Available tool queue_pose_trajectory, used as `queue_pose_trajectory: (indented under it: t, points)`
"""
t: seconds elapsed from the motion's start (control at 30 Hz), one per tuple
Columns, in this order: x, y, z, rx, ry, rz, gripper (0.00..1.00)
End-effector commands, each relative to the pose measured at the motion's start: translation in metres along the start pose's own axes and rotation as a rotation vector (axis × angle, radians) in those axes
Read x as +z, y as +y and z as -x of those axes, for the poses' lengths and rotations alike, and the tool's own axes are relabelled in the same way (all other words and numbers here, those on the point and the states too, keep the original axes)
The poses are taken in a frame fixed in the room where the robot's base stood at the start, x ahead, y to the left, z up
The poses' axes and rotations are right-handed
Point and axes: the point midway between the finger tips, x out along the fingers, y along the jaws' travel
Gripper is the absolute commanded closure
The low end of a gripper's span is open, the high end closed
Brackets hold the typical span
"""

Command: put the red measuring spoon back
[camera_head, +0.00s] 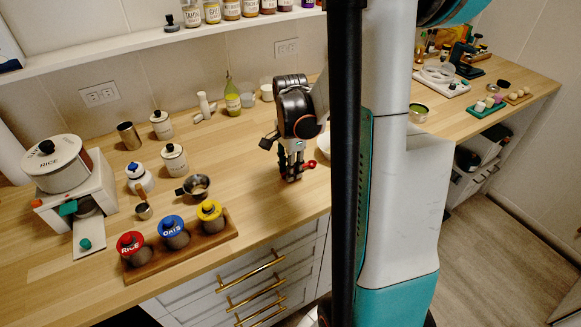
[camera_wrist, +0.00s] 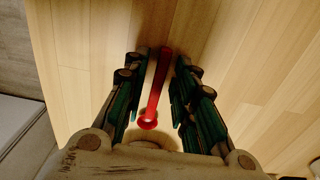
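The red measuring spoon (camera_wrist: 156,88) shows between my gripper's two fingers in the wrist view, its long handle running between them and its round end nearer the palm. In the head view a red part of it (camera_head: 310,164) shows just right of the fingers. My gripper (camera_head: 291,178) points down low over the wooden counter. It also shows in the wrist view (camera_wrist: 163,78), with its fingers apart and narrow gaps beside the handle.
A metal cup with a handle (camera_head: 195,186), a small scoop (camera_head: 143,211) and white jars (camera_head: 174,160) stand left of my gripper. A rice dispenser (camera_head: 65,180) is at far left. A white bowl (camera_head: 324,146) sits just behind the gripper. Counter between cup and gripper is clear.

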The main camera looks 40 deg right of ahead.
Motion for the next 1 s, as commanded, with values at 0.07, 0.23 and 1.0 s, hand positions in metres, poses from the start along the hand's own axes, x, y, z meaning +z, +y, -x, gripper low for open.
queue_pose_trajectory:
  t: [0.07, 0.23, 1.0]
  points:
    - [0.0, 0.0, 0.0, 0.0, 0.0, 0.0, 0.71]
    - [0.0, 0.0, 0.0, 0.0, 0.0, 0.0, 0.71]
    - [0.0, 0.0, 0.113, 0.0, 0.0, 0.0, 0.71]
